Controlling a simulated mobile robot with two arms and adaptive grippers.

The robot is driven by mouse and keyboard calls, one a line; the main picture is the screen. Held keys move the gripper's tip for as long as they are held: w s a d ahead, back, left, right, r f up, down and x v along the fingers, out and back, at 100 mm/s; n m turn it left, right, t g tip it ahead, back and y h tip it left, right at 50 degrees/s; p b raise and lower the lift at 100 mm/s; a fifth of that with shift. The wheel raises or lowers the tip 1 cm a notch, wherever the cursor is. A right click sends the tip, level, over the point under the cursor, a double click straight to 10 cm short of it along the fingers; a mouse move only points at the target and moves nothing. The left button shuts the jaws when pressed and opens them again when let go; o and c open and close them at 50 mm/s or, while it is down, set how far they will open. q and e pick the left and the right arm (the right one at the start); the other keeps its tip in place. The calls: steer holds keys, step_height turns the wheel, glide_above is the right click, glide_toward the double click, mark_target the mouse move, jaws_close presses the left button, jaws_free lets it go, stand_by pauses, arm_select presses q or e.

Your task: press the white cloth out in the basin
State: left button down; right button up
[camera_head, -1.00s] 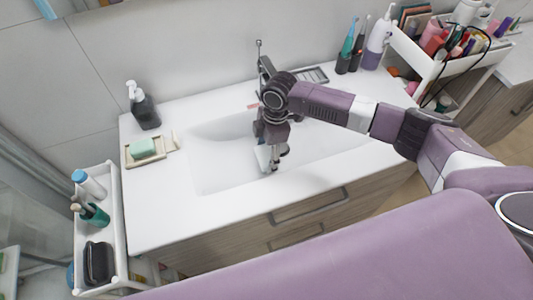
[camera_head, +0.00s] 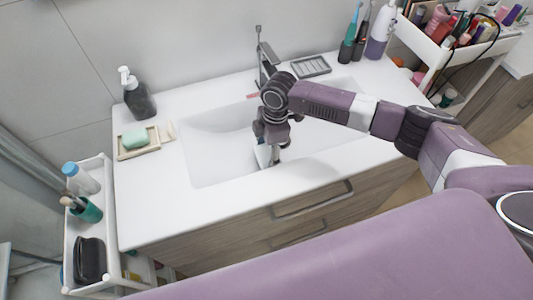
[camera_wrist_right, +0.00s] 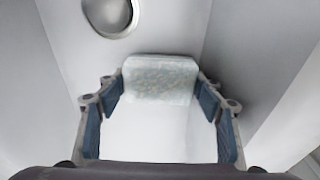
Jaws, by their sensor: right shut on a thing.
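The white basin (camera_head: 209,160) is sunk into the white counter. My right gripper (camera_head: 270,157) reaches down into it near its front wall. The white cloth (camera_wrist_right: 160,78) is a pale, folded-looking pad with a mottled face, between the two fingers in the right wrist view. My right gripper also shows there (camera_wrist_right: 160,100), shut on the cloth. In the head view only a pale sliver of the cloth (camera_head: 262,157) shows beside the fingers. Whether the cloth touches the basin floor I cannot tell. My left gripper is not in view.
A round metal drain (camera_wrist_right: 110,14) lies beyond the cloth. The faucet (camera_head: 266,55) stands behind my right wrist. A soap dish (camera_head: 138,142) and dark pump bottle (camera_head: 138,98) are at left, toothbrush cups (camera_head: 347,50) at back right. The basin's left part is clear.

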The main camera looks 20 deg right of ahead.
steer(key=shift+f, duration=0.7)
stand_by(0.4)
steer(key=shift+s, duration=0.2)
stand_by(1.1)
steer(key=shift+p, duration=1.8)
stand_by(3.8)
